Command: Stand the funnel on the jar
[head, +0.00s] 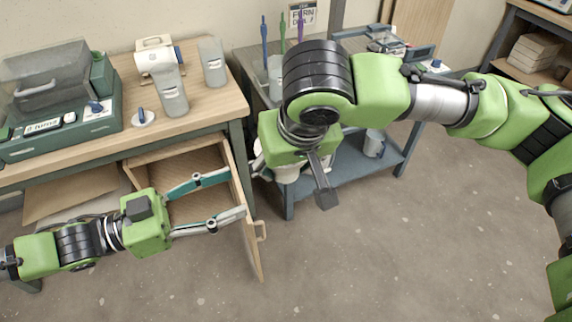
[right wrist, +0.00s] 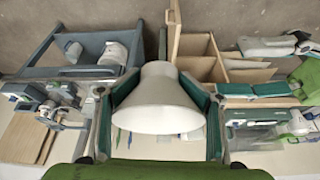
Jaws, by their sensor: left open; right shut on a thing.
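My right gripper (head: 292,182) is shut on a white funnel (right wrist: 155,103), holding it in the air between the bench and the blue-grey cart. The funnel's wide end faces the camera in the right wrist view; in the head view only a white part of it (head: 287,173) shows under the gripper. A white cylindrical vessel (head: 375,143) stands on the cart's lower shelf. A larger white vessel (right wrist: 114,53) shows on that shelf in the right wrist view. I cannot tell which is the jar. My left gripper (head: 232,194) is open and empty over the drawer.
The wooden drawer (head: 247,205) stands open under the bench (head: 205,103). Grey containers (head: 171,96) and a green case (head: 60,142) stand on the bench. The cart's lower shelf (head: 350,172) has bare room. Open floor (head: 400,255) lies in front.

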